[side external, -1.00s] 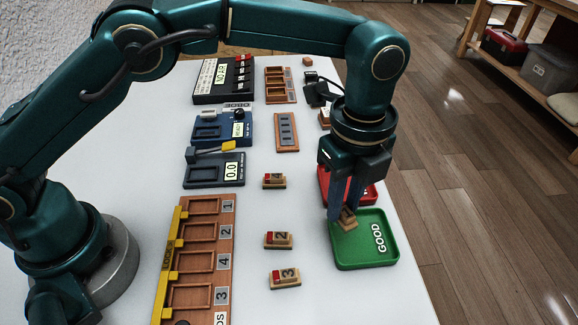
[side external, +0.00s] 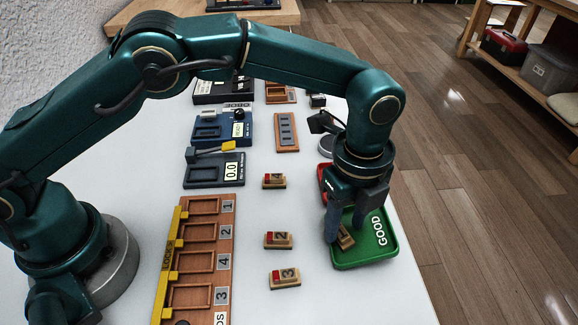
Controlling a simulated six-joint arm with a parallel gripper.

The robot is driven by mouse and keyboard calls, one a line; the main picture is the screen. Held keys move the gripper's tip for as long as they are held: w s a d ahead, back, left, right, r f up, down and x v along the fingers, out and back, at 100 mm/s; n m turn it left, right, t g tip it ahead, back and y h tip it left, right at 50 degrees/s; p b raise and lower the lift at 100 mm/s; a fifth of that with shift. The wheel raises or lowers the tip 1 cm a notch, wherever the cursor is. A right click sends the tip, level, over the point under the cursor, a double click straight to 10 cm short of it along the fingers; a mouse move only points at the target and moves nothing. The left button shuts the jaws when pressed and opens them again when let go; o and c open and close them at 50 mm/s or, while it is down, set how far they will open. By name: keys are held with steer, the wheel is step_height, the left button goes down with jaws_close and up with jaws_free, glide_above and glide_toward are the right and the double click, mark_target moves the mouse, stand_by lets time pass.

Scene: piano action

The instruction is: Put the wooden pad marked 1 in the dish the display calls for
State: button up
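A small wooden pad (side external: 346,238) lies at the left side of the green dish (side external: 376,254) labelled GOOD, and looks tilted; its number cannot be read. My gripper (side external: 345,230) points down over the dish's left part, with its fingers at the pad. Whether they grip it or stand apart from it is not clear. A red dish (side external: 322,177) sits behind the green one, mostly hidden by my gripper. The blue device (side external: 222,128) has a small lit display (side external: 237,130), too small to read.
Wooden pads with red ends stand in a column: one at the back (side external: 274,181), one marked 2 (side external: 278,240), one marked 3 (side external: 285,277). A wooden rack (side external: 208,245) with numbered slots is at left.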

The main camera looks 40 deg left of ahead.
mark_target(343, 228)
steer(key=shift+s+f, duration=0.3)
step_height(343, 228, up, 7)
steer(key=shift+w+f, duration=0.1)
steer(key=shift+w, duration=0.05)
steer(key=shift+a+r, duration=0.1)
steer(key=shift+r, duration=0.45)
steer(key=s+a+r+n+t, duration=0.2)
steer(key=s+a+r+n, duration=0.1)
steer(key=a+r+n, duration=0.9)
steer(key=s+a+f+n+t, duration=0.3)
steer(key=s+a+f+n, duration=0.2)
steer(key=s+a+n, duration=0.4)
steer(key=shift+s+a+f+n, duration=0.25)
steer(key=shift+s+a+n, duration=0.15)
steer(key=shift+s+n, duration=0.4)
